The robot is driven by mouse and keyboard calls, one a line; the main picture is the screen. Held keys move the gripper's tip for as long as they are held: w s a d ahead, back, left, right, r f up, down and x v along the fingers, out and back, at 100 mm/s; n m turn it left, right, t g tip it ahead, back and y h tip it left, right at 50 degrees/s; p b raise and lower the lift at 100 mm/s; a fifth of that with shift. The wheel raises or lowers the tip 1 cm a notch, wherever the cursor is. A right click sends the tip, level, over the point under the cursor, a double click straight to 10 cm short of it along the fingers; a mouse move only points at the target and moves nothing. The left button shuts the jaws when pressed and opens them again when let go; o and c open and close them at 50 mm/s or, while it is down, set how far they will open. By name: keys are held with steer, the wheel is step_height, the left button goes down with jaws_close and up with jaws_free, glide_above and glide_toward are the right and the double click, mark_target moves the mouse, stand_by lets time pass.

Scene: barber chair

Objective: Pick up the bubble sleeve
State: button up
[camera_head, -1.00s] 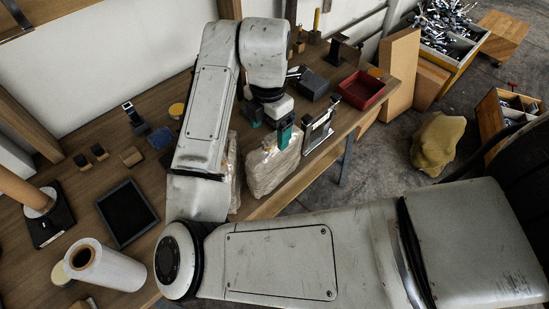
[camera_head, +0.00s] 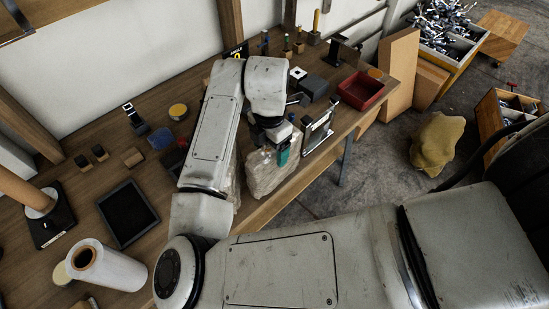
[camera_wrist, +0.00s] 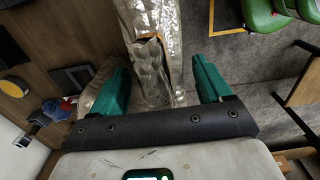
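A pale, crinkled translucent bubble sleeve (camera_head: 262,178) stands at the front edge of the wooden bench in the head view. It also shows in the wrist view (camera_wrist: 150,70), rising between the two green fingers. My gripper (camera_wrist: 162,68) is open, with clear gaps between the sleeve and at least the right finger. In the head view, one green finger of my gripper (camera_head: 283,156) is in front of the sleeve's upper right part. A second crinkled piece (camera_wrist: 97,84) shows behind the left finger, partly hidden; I cannot tell if it is separate.
A metal frame stand (camera_head: 319,132) is just right of the sleeve. A red tray (camera_head: 361,90) and a dark grey box (camera_head: 313,87) lie behind it. A black tray (camera_head: 128,213) and a white roll (camera_head: 108,267) are at left. Open floor lies beyond the bench edge.

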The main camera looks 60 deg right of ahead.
steer(key=c, duration=1.1)
steer(key=shift+c, duration=0.2)
step_height(320, 180, up, 18)
steer(key=p, duration=0.1)
stand_by(0.5)
